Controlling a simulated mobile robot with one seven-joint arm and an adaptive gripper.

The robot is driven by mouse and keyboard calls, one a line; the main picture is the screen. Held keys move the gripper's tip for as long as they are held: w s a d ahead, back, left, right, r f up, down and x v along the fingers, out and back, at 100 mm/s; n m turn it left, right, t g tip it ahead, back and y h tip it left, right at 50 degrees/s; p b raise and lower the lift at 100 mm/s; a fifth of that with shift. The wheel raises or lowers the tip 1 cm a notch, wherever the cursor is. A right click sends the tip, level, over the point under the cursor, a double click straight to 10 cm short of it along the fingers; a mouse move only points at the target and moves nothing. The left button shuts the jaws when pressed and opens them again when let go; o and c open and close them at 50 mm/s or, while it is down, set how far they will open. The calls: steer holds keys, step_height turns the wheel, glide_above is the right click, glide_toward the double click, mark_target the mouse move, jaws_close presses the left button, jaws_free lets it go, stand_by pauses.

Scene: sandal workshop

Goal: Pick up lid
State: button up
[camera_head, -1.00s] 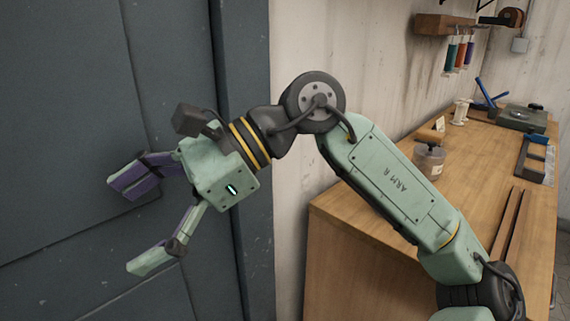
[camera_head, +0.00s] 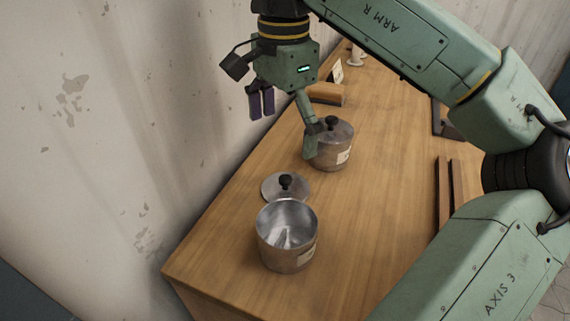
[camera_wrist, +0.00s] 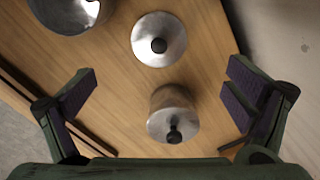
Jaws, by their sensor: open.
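A round metal lid (camera_head: 270,190) with a dark knob lies on the wooden table just behind an open, lidless metal pot (camera_head: 278,259). In the wrist view the lid (camera_wrist: 150,52) is at the upper middle and the open pot (camera_wrist: 65,27) is cut off at the upper left. A second metal pot (camera_head: 327,160) stands behind them with its own knobbed lid (camera_head: 340,131) on; in the wrist view this pot (camera_wrist: 172,96) is below the loose lid. My gripper (camera_head: 286,127) is open and empty above the table, fingers down, with one finger in front of the lidded pot.
The wooden table (camera_head: 225,255) runs along a stained wall (camera_head: 110,110) on the left. A brush-like wooden block (camera_head: 326,95) and a small card (camera_head: 338,72) are farther back. Brown strips (camera_head: 449,195) lie at the right. The table around the loose lid's left side is clear.

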glide_above(283, 179)
step_height(283, 179, down, 5)
steer(key=shift+d+r, duration=0.15)
steer(key=shift+f+p, duration=0.95)
steer(key=shift+f, duration=2)
steer(key=shift+c, duration=0.4)
jaws_close()
